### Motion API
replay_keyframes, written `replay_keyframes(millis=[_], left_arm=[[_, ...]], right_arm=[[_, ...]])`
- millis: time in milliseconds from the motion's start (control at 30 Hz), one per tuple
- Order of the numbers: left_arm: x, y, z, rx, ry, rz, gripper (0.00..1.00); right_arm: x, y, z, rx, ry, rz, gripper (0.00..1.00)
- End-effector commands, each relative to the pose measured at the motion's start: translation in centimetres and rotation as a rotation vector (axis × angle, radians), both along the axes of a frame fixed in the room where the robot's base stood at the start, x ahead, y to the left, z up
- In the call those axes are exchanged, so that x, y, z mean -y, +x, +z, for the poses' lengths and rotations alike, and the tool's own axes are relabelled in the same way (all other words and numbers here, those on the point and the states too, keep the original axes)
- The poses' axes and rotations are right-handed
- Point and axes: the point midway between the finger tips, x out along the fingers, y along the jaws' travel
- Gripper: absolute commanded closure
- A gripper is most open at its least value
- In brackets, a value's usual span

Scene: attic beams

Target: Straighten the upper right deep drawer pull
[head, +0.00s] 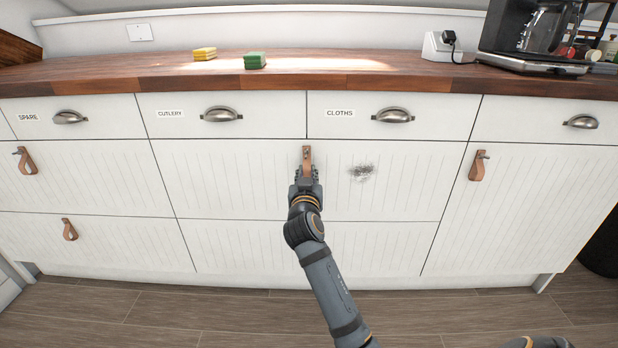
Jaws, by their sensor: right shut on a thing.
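The upper right deep drawer (230,180) is a wide white grooved front below the cutlery and cloths drawers, and it is closed. Its pull is a brown leather strap (307,155), fixed by a stud at the top and hanging about vertical. My right gripper (307,172) is shut on the lower part of this strap. The fingers hide the strap's lower end. The left gripper is not in view.
Other leather pulls hang on the upper left drawer (26,160), lower left drawer (70,230) and right door (478,166). Yellow sponges (204,54) and green sponges (255,61) lie on the wooden counter (340,80).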

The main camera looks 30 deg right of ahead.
Motion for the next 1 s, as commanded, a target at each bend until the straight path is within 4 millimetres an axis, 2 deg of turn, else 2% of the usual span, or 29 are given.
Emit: replay_keyframes(millis=[533,567,700,1000], left_arm=[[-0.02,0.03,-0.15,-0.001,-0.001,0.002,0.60],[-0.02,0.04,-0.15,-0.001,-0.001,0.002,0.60],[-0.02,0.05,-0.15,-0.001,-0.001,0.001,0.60],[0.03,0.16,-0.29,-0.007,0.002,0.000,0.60]], right_arm=[[-0.11,0.05,-0.06,0.010,0.020,0.000,1.00],[-0.11,0.05,-0.06,0.010,0.020,0.000,0.77],[-0.09,0.06,-0.05,0.009,0.019,0.000,0.58],[-0.10,0.06,0.09,0.011,0.018,0.000,0.57]])
